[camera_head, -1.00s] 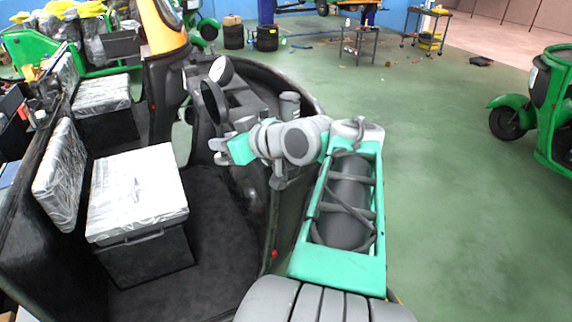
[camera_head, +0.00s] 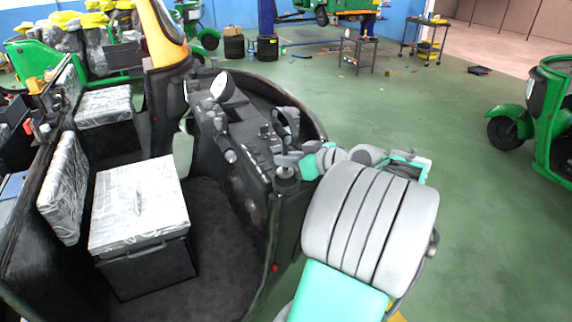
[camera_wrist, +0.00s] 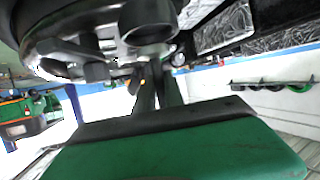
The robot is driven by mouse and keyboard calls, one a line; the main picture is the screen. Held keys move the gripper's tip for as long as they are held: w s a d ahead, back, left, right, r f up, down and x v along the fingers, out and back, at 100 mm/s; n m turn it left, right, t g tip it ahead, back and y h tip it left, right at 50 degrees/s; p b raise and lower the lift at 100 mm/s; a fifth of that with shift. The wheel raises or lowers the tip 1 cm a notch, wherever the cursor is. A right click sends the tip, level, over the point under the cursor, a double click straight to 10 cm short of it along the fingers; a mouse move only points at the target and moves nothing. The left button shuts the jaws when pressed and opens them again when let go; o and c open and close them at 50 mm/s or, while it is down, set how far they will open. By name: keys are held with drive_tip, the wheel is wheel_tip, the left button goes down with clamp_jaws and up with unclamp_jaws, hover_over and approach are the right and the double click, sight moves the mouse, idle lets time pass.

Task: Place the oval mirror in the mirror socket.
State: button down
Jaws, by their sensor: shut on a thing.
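The dark oval mirror (camera_head: 287,121) stands above the right part of the rickshaw's black dashboard. My gripper (camera_head: 284,147) is shut on it near its lower end. In the wrist view a dark curved body, apparently the mirror (camera_wrist: 85,15), fills the top left, with grey gripper parts (camera_wrist: 95,68) just below it. The mirror socket cannot be made out for certain in either view, so its distance from the mirror cannot be told.
A plastic-wrapped seat (camera_head: 138,203) is at left. In the wrist view a green panel with a black edge (camera_wrist: 180,150) lies close below. Open green floor (camera_head: 460,220) is on the right.

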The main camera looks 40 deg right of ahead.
sight(286, 171)
wheel_tip(286, 171, down, 2)
drive_tip(key=shift+f, duration=0.2)
drive_tip(key=shift+a, duration=0.1)
drive_tip(key=shift+f, duration=0.1)
drive_tip(key=shift+f, duration=0.2)
drive_tip(key=c, duration=1.4)
unclamp_jaws()
drive_tip(key=shift+c, duration=0.2)
